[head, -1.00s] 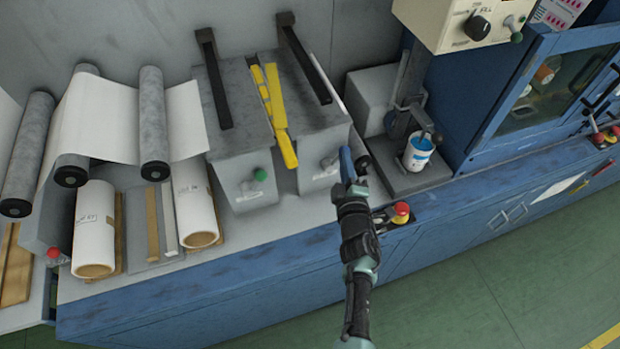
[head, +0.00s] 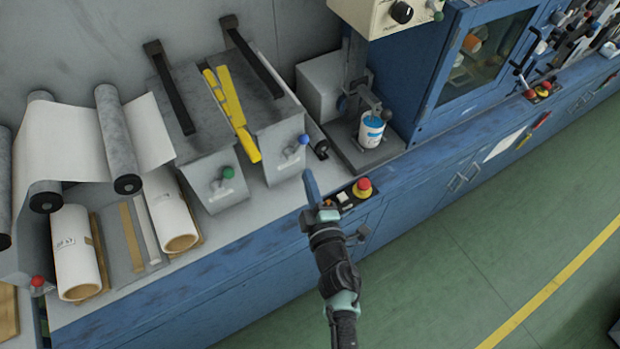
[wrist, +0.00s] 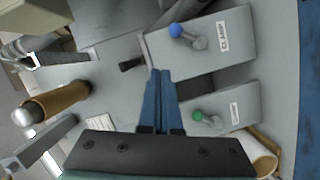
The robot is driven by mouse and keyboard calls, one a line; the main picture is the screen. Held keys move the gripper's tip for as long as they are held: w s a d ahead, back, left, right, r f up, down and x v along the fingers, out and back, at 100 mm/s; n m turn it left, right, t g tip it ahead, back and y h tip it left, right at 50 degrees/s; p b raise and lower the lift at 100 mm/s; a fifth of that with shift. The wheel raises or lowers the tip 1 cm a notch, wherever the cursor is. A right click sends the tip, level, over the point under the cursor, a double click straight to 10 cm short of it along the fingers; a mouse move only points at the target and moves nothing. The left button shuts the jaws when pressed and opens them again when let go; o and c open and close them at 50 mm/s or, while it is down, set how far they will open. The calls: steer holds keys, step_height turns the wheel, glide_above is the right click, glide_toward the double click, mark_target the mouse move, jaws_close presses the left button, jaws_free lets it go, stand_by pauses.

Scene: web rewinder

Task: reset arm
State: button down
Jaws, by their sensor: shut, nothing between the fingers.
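My gripper (head: 310,184) is at the front edge of the machine counter in the head view, raised and pointing toward the grey boxes. Its two blue fingers (wrist: 158,100) are together and empty in the wrist view. The blue-knobbed lever (head: 303,140) on the right grey box lies just beyond the fingertips in the head view. It also shows in the wrist view (wrist: 176,30), on a box labelled CLAMP. The green-knobbed lever (head: 228,173) is on the left grey box, and in the wrist view (wrist: 197,115) it is right of the fingers. The fingers appear apart from both levers.
A red emergency button (head: 362,186) stands on the counter edge right of my gripper. A blue-white can (head: 372,130) stands on a grey stand behind it. The green floor (head: 450,280) at right is clear.

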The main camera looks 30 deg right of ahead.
steer(key=shift+s, duration=0.1)
stand_by(0.3)
steer(key=shift+s, duration=0.15)
